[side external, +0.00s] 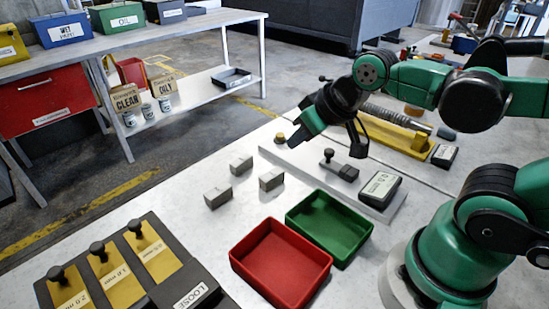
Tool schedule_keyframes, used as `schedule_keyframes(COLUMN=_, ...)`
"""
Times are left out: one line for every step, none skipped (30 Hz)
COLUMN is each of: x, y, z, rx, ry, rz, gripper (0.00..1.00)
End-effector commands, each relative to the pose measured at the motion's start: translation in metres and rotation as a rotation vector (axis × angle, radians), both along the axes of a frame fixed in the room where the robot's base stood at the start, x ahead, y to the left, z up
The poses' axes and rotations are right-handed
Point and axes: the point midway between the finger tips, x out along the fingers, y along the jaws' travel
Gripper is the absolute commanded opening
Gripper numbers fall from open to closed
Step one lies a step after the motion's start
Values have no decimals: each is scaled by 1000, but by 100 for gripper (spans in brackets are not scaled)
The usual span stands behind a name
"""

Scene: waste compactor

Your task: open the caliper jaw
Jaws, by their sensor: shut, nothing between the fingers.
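The caliper is a pale grey flat bar (305,173) lying on the light bench at the centre right. On it sit a dark sliding jaw (346,172) with an upright black knob (328,155) and a display (380,188) whose figures are too small to read surely. A small yellow round piece (279,138) is at the bar's far left end. My gripper (294,142) is shut and empty, tilted down near that end. It is apart from the knob in the picture. Its height above the bar cannot be told, and the arm hides part of the far side.
Several grey blocks (218,195) lie left of the caliper. A red tray (280,262) and a green tray (330,226) stand in front. A dark rack (130,270) with yellow gauge plates is at front left. A spring device (400,130) lies behind my arm.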

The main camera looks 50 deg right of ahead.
Motion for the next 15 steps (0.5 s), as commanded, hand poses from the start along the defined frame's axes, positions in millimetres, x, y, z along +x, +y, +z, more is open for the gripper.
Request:
schedule_keyframes(x=-3, y=1, z=-1, rx=-9, ry=1, rz=9, gripper=0)
schedule_keyframes(x=-4, y=1, z=-1, rx=-14, ry=1, rz=12, gripper=0)
schedule_keyframes(x=-5, y=1, z=-2, rx=-17, ry=1, rz=15, gripper=0)
schedule_keyframes(x=-5, y=1, z=-2, rx=-17, ry=1, rz=16, gripper=0)
schedule_keyframes(x=-5, y=1, z=-2, rx=-18, ry=1, rz=17, gripper=0)
schedule_keyframes(x=-5, y=1, z=-2, rx=-17, ry=1, rz=16, gripper=0)
schedule_keyframes(x=-5, y=1, z=-2, rx=-17, ry=1, rz=16, gripper=0)
schedule_keyframes(x=-5, y=1, z=-2, rx=-17, ry=1, rz=15, gripper=0)
schedule_keyframes(x=-5, y=1, z=-2, rx=-17, ry=1, rz=15, gripper=0)
schedule_keyframes(x=-4, y=1, z=-1, rx=-17, ry=1, rz=15, gripper=0)
schedule_keyframes(x=-4, y=1, z=-1, rx=-17, ry=1, rz=15, gripper=0)
schedule_keyframes(x=-4, y=1, z=-2, rx=-16, ry=1, rz=14, gripper=0)
schedule_keyframes(x=-4, y=1, z=-2, rx=-16, ry=1, rz=14, gripper=0)
schedule_keyframes(x=-4, y=1, z=-2, rx=-16, ry=1, rz=14, gripper=0)
schedule_keyframes(x=-4, y=1, z=-2, rx=-16, ry=1, rz=14, gripper=3)
